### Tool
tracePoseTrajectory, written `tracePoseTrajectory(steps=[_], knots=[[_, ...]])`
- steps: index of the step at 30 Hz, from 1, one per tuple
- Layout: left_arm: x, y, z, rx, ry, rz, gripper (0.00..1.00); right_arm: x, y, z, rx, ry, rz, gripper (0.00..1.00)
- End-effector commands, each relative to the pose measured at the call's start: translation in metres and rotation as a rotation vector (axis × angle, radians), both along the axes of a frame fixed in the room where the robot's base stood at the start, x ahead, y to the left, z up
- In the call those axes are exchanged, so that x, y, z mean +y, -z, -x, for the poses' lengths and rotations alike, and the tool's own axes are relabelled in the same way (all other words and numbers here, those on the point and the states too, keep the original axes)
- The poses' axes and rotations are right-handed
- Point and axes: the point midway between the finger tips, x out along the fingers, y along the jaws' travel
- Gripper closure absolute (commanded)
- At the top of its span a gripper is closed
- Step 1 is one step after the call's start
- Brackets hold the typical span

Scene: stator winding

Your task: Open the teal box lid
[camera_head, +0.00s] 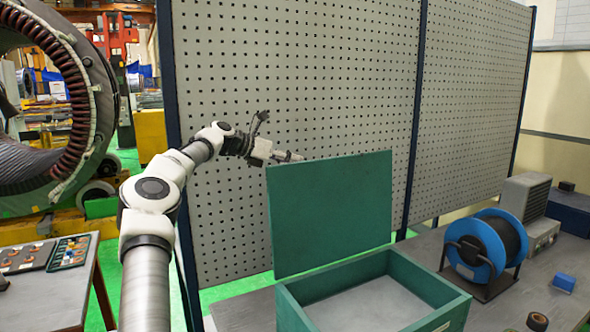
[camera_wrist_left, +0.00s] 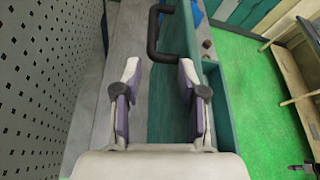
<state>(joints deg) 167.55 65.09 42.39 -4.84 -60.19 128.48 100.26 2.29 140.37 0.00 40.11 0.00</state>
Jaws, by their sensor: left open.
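The teal box (camera_head: 424,284) stands on the bench with its top uncovered and its inside empty. Its teal lid (camera_head: 330,215) is raised, standing nearly upright along the box's left rear side. My left gripper (camera_head: 288,156) is at the lid's upper left corner, partly behind it. In the left wrist view my left gripper (camera_wrist_left: 160,68) is open, its two fingers spread with nothing held between them. A dark handle (camera_wrist_left: 153,40) shows just beyond the fingertips, beside a teal surface. I cannot tell whether a finger touches the lid. My right gripper is not in view.
A perforated grey panel (camera_head: 300,80) stands close behind the lid and arm. A blue cable reel (camera_head: 467,250), a blue block (camera_head: 564,282) and a tape roll (camera_head: 537,321) lie right of the box. A large stator (camera_head: 85,75) and a side table (camera_head: 45,300) are at left.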

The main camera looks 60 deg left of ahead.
Motion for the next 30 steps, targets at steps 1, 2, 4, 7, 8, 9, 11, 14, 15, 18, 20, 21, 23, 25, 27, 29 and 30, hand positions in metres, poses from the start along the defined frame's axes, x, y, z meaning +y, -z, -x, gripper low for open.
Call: tracePoseTrajectory(steps=[1,2,4,7,8,9,11,14,15,18,20,21,23,25,27,29,30], knots=[[0.002,0.002,0.004,-0.002,-0.002,-0.002,0.59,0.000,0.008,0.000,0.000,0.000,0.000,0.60],[0.002,0.002,0.006,-0.002,-0.001,-0.002,0.59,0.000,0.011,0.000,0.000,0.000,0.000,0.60],[0.004,0.000,0.012,-0.002,-0.002,-0.002,0.59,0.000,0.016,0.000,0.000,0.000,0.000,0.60],[0.006,-0.003,0.017,-0.001,-0.001,-0.001,0.59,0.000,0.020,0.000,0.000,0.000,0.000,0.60],[0.006,-0.004,0.018,-0.001,-0.001,-0.001,0.59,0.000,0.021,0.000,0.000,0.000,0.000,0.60],[0.006,-0.005,0.019,0.000,0.000,0.000,0.59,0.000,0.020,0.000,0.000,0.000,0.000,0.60],[0.006,-0.006,0.019,0.000,0.000,0.000,0.59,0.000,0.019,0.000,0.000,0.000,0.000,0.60],[0.006,-0.006,0.019,0.000,0.000,0.000,0.59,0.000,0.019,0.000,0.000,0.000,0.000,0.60],[0.006,-0.006,0.019,0.000,0.000,0.000,0.59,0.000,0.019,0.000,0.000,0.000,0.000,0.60],[0.006,-0.006,0.019,0.000,0.000,0.000,0.59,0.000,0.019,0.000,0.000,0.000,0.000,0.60],[0.006,-0.006,0.019,0.000,0.000,0.000,0.59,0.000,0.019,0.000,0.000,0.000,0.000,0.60],[0.006,-0.006,0.019,0.000,0.000,0.000,0.59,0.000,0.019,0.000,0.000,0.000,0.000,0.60],[0.006,-0.006,0.019,0.000,0.000,0.000,0.59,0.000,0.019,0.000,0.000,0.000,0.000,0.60],[0.006,-0.006,0.019,0.000,0.000,0.000,0.59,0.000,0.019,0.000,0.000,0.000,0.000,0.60],[0.006,-0.006,0.019,0.000,0.000,0.000,0.59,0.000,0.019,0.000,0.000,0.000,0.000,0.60],[0.006,-0.006,0.019,0.000,0.000,0.000,0.59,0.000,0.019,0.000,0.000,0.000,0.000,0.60],[0.006,-0.006,0.019,0.000,0.000,0.000,0.59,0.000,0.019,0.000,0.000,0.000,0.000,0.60]])
